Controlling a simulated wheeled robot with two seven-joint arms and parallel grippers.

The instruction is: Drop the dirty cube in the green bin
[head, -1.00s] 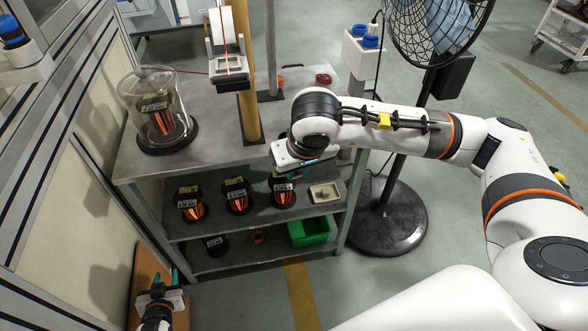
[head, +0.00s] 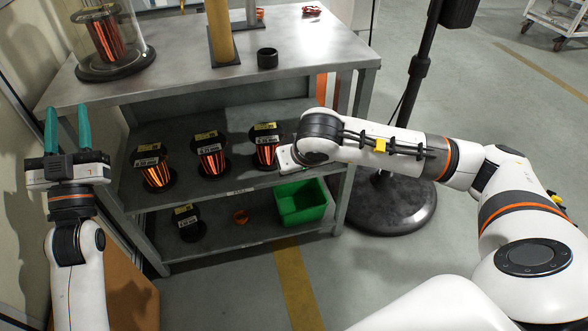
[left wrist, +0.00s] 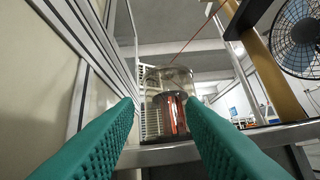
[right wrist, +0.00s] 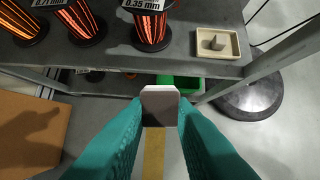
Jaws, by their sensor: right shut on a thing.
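The green bin (head: 300,203) stands on the lower shelf at its right end. It shows partly in the right wrist view (right wrist: 184,83), beyond the held cube. My right gripper (right wrist: 160,108) is shut on a small cube (right wrist: 160,104) with a dark brownish face and paler edge. The gripper is in front of the shelves, with floor below it; its fingers and the cube are hidden in the head view. My left gripper (head: 68,130) is open and empty, fingers up, left of the shelves; its fingers show apart in the left wrist view (left wrist: 162,118).
Copper wire spools (head: 211,158) stand on the middle shelf, with a cream tray (right wrist: 233,55) holding a grey block at its right end. A spool and an orange ring (head: 240,216) share the lower shelf. A glass dome (head: 132,45) is on the table. A fan stand (head: 386,205) is right.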

